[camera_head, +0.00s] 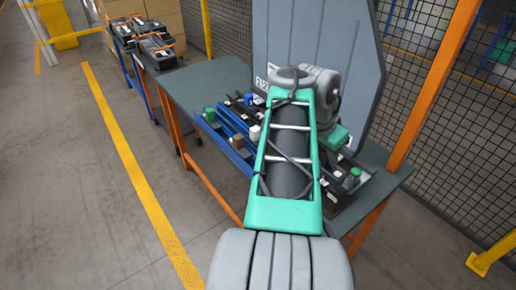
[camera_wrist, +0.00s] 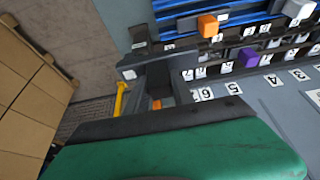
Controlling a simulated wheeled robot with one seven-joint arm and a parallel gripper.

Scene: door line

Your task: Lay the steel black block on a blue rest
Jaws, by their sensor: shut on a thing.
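My gripper (camera_wrist: 156,84) shows in the wrist view beyond its green housing. Its dark fingers are shut on a dark grey-black block (camera_wrist: 160,74), which seems to be the steel black block. Fingers and block are alike in shade, so its outline is hard to tell. Blue rests (camera_wrist: 238,18) lie beyond and to the right of the gripper, apart from the block. They also show in the head view (camera_head: 226,122) as long blue rails left of my arm. In the head view my arm hides the fingertips and the held block.
An orange block (camera_wrist: 208,25) sits at the blue rests. A purple block (camera_wrist: 248,58) and white number labels line the black rack beside them. In the head view, the grey table (camera_head: 205,82) has clear room at its far left. A grey panel (camera_head: 300,30) and mesh fence stand behind.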

